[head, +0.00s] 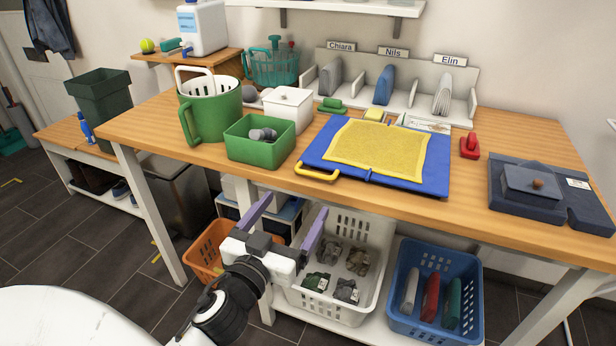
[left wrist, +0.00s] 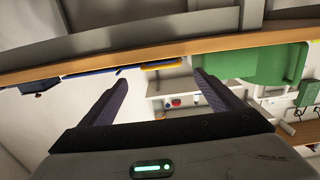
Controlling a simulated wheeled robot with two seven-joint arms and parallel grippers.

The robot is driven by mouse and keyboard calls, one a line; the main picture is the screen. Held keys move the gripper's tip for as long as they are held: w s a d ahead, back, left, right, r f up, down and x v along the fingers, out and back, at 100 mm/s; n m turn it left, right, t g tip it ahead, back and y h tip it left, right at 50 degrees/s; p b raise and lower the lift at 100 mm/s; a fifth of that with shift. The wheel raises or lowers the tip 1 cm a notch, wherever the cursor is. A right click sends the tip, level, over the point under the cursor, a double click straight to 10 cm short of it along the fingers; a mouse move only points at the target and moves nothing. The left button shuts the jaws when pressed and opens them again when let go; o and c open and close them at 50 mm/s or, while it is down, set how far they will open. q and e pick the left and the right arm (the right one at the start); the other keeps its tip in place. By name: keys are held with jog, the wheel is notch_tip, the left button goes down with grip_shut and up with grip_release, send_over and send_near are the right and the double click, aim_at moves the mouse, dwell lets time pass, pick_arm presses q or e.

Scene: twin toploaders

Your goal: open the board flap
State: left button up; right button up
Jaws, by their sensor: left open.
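A blue board (head: 425,165) with a yellow textured pad (head: 377,146) lies flat on the workbench. A yellow handle (head: 317,173) sticks out at its front left corner; it also shows in the left wrist view (left wrist: 162,66), beyond my fingers, near the blue board edge (left wrist: 103,71). A small blue tab is at the board's front edge. My left gripper (head: 289,213) is open and empty, with purple fingers apart, in front of the bench and below the handle, touching nothing that I can see. My right gripper is not in view.
A green bin (head: 260,150) and a green pot (head: 207,118) stand left of the board. A dark grey lidded block (head: 530,187) and a red object (head: 469,146) are to its right. Below are a white basket (head: 330,308) and a blue basket (head: 436,325). The bench front edge (head: 400,201) is close.

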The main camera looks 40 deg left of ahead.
aim_at(312, 176)
pick_arm(q)
jog(key=x, duration=0.3)
jog(key=p+x, duration=0.1)
jog(key=x, duration=0.5)
jog(key=shift+a+r+p, duration=0.15)
jog(key=shift+r+p, duration=0.2)
jog(key=shift+w+a+f, duration=0.1)
jog(key=shift+w+a, duration=0.05)
jog(key=shift+w, duration=0.4)
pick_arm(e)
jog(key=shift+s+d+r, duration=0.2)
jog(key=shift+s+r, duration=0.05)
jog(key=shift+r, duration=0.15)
